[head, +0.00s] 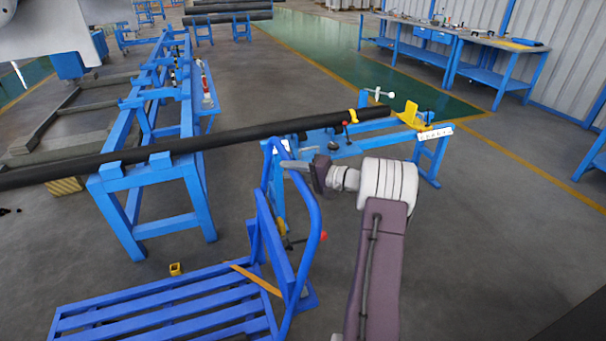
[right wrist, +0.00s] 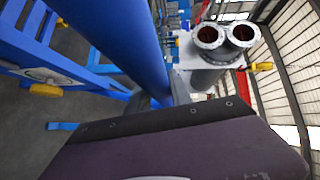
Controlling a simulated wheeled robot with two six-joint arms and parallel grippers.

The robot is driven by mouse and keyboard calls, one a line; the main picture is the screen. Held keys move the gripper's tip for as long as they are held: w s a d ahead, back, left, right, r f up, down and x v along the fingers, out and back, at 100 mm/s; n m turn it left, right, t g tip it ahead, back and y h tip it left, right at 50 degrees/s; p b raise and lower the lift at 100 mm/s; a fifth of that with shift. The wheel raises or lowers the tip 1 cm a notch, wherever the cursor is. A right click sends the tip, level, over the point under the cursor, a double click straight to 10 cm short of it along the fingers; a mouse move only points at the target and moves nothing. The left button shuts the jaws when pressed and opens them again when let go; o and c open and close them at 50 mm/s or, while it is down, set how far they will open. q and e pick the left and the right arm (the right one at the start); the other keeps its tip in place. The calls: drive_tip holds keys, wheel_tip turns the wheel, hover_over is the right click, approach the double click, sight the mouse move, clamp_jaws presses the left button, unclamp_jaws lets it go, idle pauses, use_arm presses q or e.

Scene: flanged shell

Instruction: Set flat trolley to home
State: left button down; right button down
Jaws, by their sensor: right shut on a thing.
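The flat trolley (head: 165,310) is blue, with a slatted deck low at the bottom left of the head view. Its tall, curved tube handle (head: 318,215) rises at the deck's right end. My right gripper (head: 286,163) is shut on the trolley handle near its top, with my arm coming from the lower right. My left gripper is not in view. I cannot make out a marked home place.
A long black pipe (head: 230,135) lies across a blue stand (head: 150,170) and a blue fixture (head: 335,150) just behind the handle. A small yellow block (head: 175,268) is on the floor beside the deck. Workbenches (head: 455,50) stand at the back right. Floor (head: 500,240) at the right is clear.

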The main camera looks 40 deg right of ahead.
drive_tip(key=w+a+b, duration=0.2)
drive_tip(key=a+b, duration=0.4)
drive_tip(key=a, duration=0.4)
drive_tip(key=w+a+b, duration=0.3)
drive_tip(key=a+b, duration=0.3)
drive_tip(key=a, duration=0.5)
drive_tip(key=shift+w+r, duration=0.3)
drive_tip(key=shift+w, duration=0.05)
drive_tip(key=c, duration=1.2)
unclamp_jaws()
drive_tip(key=shift+a, duration=0.1)
drive_tip(key=shift+o, duration=0.2)
drive_tip(key=shift+f, duration=0.1)
